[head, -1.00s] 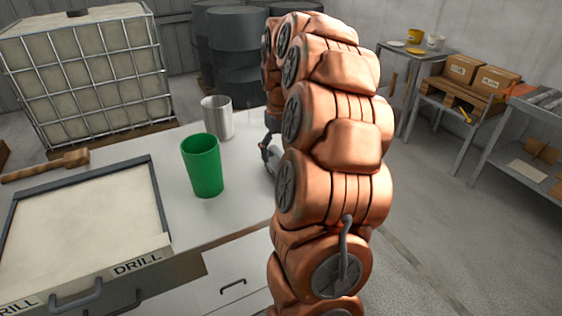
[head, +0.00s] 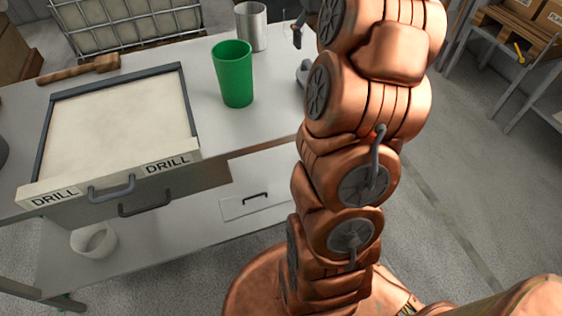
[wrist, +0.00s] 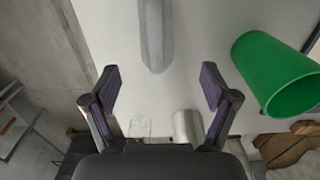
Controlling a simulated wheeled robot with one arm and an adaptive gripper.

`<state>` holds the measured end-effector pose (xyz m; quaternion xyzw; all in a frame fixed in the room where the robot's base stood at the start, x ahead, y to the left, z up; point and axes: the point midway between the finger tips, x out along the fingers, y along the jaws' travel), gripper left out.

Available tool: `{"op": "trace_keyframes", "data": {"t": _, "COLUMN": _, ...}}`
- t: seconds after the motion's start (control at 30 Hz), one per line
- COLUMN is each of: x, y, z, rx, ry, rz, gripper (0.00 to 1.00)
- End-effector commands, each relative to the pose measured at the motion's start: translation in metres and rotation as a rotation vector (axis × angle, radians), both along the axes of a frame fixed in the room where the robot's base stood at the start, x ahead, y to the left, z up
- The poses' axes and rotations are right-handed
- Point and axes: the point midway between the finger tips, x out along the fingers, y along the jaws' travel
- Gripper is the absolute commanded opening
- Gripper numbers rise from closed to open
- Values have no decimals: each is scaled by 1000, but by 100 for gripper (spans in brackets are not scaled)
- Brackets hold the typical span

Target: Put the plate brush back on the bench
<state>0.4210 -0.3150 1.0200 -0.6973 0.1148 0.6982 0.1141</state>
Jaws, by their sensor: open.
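A brown wooden tool (head: 78,70) with a long handle lies on the bench (head: 270,125) at its back left, beyond the open drawer. It may be the plate brush, but I cannot make out bristles. Brown wood also shows at the lower right of the wrist view (wrist: 290,148). My gripper (wrist: 160,82) is open and empty above the bench, with a grey rounded object (wrist: 155,32) ahead of its fingers. That object is partly hidden by my arm in the head view (head: 304,73). My gripper is mostly hidden there too.
A green cup (head: 233,75) and a metal cup (head: 251,27) stand on the bench left of my arm. A shallow box (head: 120,115) labelled DRILL is at the left. A white bucket (head: 93,240) is on the lower shelf. Caged tank (head: 125,20) behind.

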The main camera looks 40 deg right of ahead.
Motion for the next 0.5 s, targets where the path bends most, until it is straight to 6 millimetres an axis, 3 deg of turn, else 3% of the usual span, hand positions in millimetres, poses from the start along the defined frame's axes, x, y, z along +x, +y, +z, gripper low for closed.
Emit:
{"op": "trace_keyframes", "data": {"t": 0.17, "x": 0, "y": 51, "z": -2, "rx": 10, "ry": 7, "rz": 69, "gripper": 85}}
{"op": "trace_keyframes", "data": {"t": 0.27, "x": -6, "y": 93, "z": -5, "rx": 15, "ry": 16, "rz": 123, "gripper": 85}}
{"op": "trace_keyframes", "data": {"t": 0.5, "x": -46, "y": 188, "z": -24, "rx": 27, "ry": 51, "rz": 233, "gripper": 85}}
